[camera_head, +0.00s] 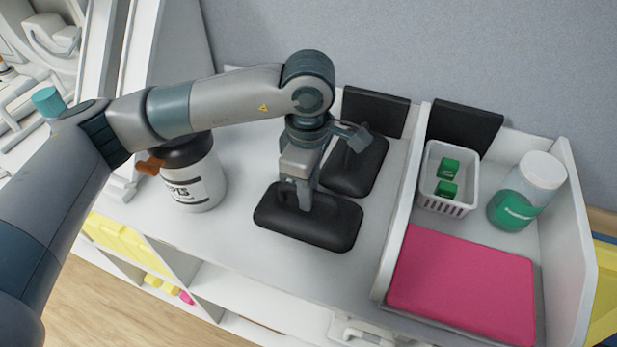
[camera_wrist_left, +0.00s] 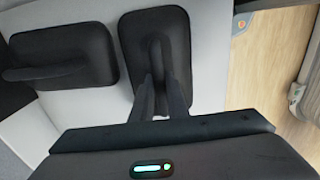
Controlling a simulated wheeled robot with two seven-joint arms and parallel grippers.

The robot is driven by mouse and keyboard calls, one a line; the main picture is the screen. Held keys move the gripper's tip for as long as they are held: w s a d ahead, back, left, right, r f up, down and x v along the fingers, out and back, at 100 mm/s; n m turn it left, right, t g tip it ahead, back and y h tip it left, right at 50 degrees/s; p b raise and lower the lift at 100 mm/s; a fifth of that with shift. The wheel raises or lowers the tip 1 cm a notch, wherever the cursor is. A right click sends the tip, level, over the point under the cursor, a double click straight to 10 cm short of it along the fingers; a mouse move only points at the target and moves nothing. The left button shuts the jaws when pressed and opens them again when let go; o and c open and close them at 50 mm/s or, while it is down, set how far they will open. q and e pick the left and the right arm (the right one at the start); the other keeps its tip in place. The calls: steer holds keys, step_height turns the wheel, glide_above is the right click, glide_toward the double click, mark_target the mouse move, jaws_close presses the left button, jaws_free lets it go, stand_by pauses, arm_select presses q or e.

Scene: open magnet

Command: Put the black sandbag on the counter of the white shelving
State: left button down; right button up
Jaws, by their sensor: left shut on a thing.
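A black sandbag (camera_head: 307,222) with a rounded oblong shape is at the middle of the white counter (camera_head: 245,243). My left gripper (camera_head: 305,205) points down at it and is shut on its handle. In the left wrist view the fingers (camera_wrist_left: 160,92) close around the handle of this sandbag (camera_wrist_left: 157,35). The sandbag looks flat on or just over the counter; I cannot tell which. A second black sandbag (camera_head: 355,168) lies behind it, partly hidden by my wrist; it also shows in the left wrist view (camera_wrist_left: 62,48). My right gripper is not in view.
A white jar with a black lid (camera_head: 193,180) stands left of the sandbags. A divider and bay at right hold a white basket (camera_head: 447,200), a green-labelled jar (camera_head: 525,190) and a pink mat (camera_head: 462,285). A dark panel (camera_head: 375,111) stands at the back wall.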

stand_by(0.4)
arm_select(q)
steer(key=c, duration=1.7)
jaws_free()
steer(key=shift+f, duration=0.1)
steer(key=shift+c, duration=0.2)
steer(key=shift+s, duration=0.1)
steer(key=shift+r+b, duration=0.3)
step_height(320, 180, up, 10)
steer(key=b, duration=0.4)
steer(key=shift+b, duration=0.35)
steer(key=shift+r, duration=0.8)
